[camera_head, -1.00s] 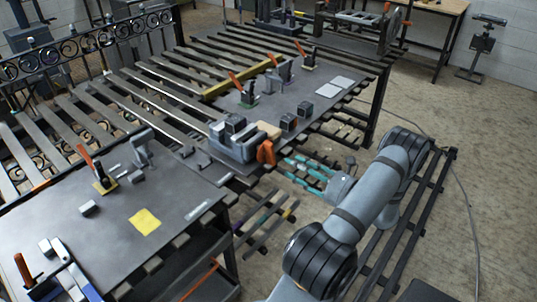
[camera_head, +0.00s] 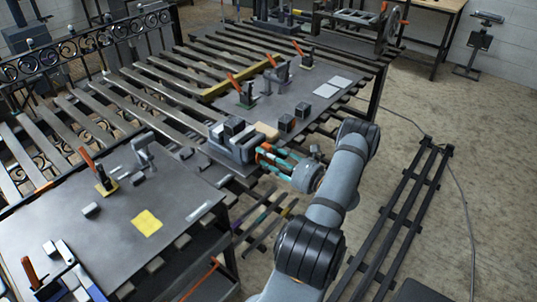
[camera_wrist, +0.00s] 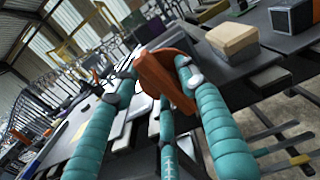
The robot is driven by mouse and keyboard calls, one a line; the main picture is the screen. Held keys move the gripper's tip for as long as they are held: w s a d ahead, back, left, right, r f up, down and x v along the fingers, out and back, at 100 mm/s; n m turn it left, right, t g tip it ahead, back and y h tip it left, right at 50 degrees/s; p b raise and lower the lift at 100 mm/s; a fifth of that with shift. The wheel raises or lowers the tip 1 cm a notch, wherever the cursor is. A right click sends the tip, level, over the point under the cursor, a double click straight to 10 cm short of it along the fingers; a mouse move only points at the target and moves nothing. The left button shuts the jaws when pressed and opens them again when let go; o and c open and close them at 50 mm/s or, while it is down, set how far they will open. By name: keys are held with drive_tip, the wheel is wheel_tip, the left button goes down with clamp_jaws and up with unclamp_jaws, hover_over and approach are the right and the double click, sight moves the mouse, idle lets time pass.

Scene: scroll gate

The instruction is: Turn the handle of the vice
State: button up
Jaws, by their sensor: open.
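The vice (camera_head: 234,148) is a grey block at the front edge of the far table, with an orange handle (camera_head: 262,154) on its near right side. In the wrist view the orange handle (camera_wrist: 165,77) lies between my teal fingers and hides part of the vice behind it. My gripper (camera_head: 274,158) is open, with its fingers reaching to the handle from the right. In the wrist view my gripper (camera_wrist: 150,78) has fingers on both sides of the handle. I cannot tell whether any finger touches it.
A wooden block (camera_head: 266,131) and dark cubes (camera_head: 286,123) sit beside the vice. Orange-handled clamps (camera_head: 247,95) stand farther back on the table. The near table (camera_head: 75,218) holds a yellow sheet and more clamps.

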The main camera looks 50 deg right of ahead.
clamp_jaws()
idle(0.5)
